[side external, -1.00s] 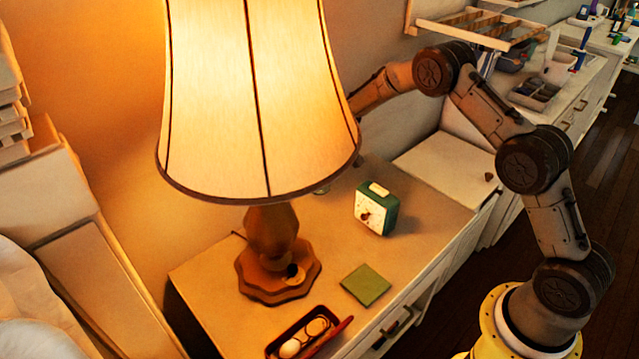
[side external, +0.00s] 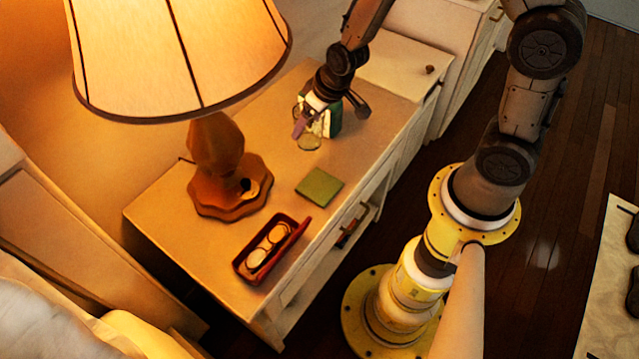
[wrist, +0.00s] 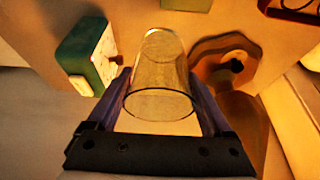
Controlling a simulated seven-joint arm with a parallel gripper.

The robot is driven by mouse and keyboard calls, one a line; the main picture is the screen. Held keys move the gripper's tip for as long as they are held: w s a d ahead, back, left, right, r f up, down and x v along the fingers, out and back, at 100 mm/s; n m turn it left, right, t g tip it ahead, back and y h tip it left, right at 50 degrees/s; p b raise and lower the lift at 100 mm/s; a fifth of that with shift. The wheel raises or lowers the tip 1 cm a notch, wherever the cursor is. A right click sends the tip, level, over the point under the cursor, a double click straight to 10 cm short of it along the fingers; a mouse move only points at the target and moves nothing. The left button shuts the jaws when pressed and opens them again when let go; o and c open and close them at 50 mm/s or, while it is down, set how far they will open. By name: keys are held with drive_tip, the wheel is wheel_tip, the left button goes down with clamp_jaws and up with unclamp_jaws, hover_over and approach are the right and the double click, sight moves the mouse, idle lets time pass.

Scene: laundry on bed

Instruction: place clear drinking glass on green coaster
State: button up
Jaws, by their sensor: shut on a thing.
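The clear drinking glass (side external: 309,142) is at the back of the nightstand top, beside the green clock. My gripper (side external: 302,124) is shut on it. In the wrist view the glass (wrist: 160,75) sits between my two purple fingers (wrist: 158,95), its wide end nearer the camera. I cannot tell whether its base touches the surface. The flat square green coaster (side external: 319,187) lies bare on the nightstand, nearer the front than the glass. A piece of it shows at the top edge of the wrist view (wrist: 187,4).
The green clock (side external: 335,118) stands close behind my gripper. The lamp's wooden base (side external: 230,190) and wide shade (side external: 180,55) are to the left. An open red case (side external: 271,248) lies at the front. The top between glass and coaster is clear.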

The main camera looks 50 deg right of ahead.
drive_tip(key=s+a, duration=0.4)
drive_tip(key=s, duration=0.1)
hover_over(320, 186)
drive_tip(key=shift+w+f, duration=0.1)
drive_tip(key=shift+f, duration=4.05)
drive_tip(key=shift+f, duration=0.1)
drive_tip(key=o, duration=1.3)
drive_tip(key=shift+o, duration=0.2)
